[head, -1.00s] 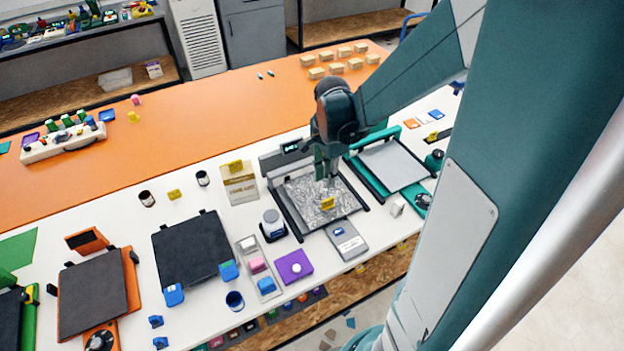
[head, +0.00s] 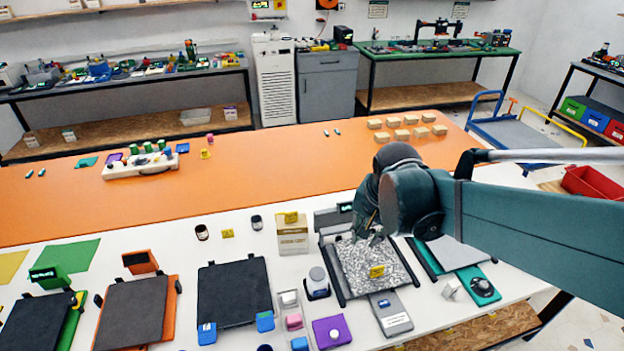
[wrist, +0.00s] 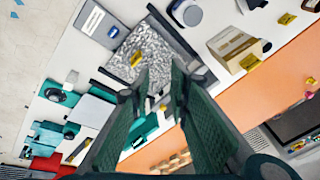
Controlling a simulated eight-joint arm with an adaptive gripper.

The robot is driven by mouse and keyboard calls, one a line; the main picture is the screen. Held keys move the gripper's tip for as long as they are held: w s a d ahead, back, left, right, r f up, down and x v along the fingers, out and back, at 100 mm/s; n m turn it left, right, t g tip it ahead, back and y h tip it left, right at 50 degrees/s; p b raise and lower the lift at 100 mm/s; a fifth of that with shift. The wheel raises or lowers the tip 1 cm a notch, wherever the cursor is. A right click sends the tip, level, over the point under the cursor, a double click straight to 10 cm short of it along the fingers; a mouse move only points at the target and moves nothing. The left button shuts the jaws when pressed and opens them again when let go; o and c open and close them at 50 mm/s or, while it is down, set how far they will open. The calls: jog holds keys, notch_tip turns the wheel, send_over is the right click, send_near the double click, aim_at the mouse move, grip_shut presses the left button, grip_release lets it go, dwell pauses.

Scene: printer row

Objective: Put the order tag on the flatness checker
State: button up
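The order tag looks to be the small yellow tag (head: 377,271) lying on the front part of a speckled grey plate. I take this plate, with its dark side rails and a display behind, as the flatness checker (head: 366,257). In the wrist view the yellow tag (wrist: 135,59) lies flat on the speckled plate (wrist: 155,48). My gripper (head: 368,233) is above the back part of the plate, apart from the tag. In the wrist view my gripper (wrist: 160,80) has its two green fingers spread with nothing held between them.
A grey device (head: 390,313) stands in front of the plate, and a teal-framed device (head: 455,255) is to its right. A cardboard-coloured box (head: 292,236) with a yellow tag stands left. Another yellow tag (head: 228,233) lies on the white table.

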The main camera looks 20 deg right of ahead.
jog(key=s+a+r+n+t, duration=0.3)
jog(key=s+a+r+n, duration=0.3)
jog(key=s+a+n, duration=0.1)
jog(key=shift+s+a+r+n+t+y, duration=0.15)
jog(key=shift+s+r+n+t+y, duration=0.25)
jog(key=shift+n, duration=0.9)
